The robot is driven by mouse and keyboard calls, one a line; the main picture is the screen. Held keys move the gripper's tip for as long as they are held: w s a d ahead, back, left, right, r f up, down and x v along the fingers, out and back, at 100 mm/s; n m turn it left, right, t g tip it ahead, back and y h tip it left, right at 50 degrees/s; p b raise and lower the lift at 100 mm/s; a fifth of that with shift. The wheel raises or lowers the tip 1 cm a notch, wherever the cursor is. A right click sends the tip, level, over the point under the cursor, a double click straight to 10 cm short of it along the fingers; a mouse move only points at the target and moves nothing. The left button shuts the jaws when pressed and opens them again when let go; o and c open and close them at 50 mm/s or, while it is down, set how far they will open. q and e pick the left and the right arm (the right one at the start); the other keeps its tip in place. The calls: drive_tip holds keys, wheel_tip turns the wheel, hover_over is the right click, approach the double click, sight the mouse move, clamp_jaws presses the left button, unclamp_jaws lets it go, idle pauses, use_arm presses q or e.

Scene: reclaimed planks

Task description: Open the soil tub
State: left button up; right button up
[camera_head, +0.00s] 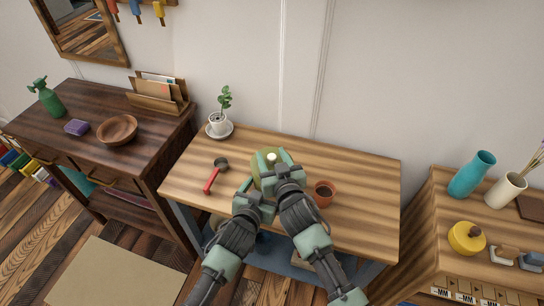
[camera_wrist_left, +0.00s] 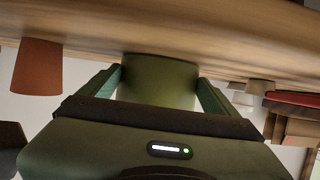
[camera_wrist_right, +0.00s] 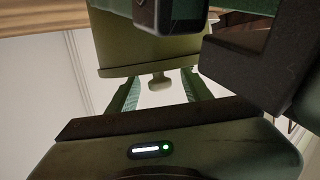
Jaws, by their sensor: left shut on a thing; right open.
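The soil tub (camera_head: 257,164) is an olive-green round tub on the wooden table, mostly hidden behind my grippers in the head view. In the left wrist view its wall (camera_wrist_left: 160,80) sits between the two fingers of my left gripper (camera_wrist_left: 158,88), which is shut on it.
A terracotta pot (camera_head: 323,193) stands close to the right of my right gripper. A red-handled tool (camera_head: 213,177) lies to the left. A potted plant (camera_head: 219,121) on a saucer stands at the back left. The table's right part is clear.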

sight(272, 156)
drive_tip(key=shift+w, duration=0.1)
clamp_jaws()
drive_tip(key=shift+r, duration=0.2)
idle(0.7)
drive_tip(key=shift+r, duration=0.9)
drive_tip(key=shift+r, duration=2)
use_arm(q)
drive_tip(key=o, duration=1.8)
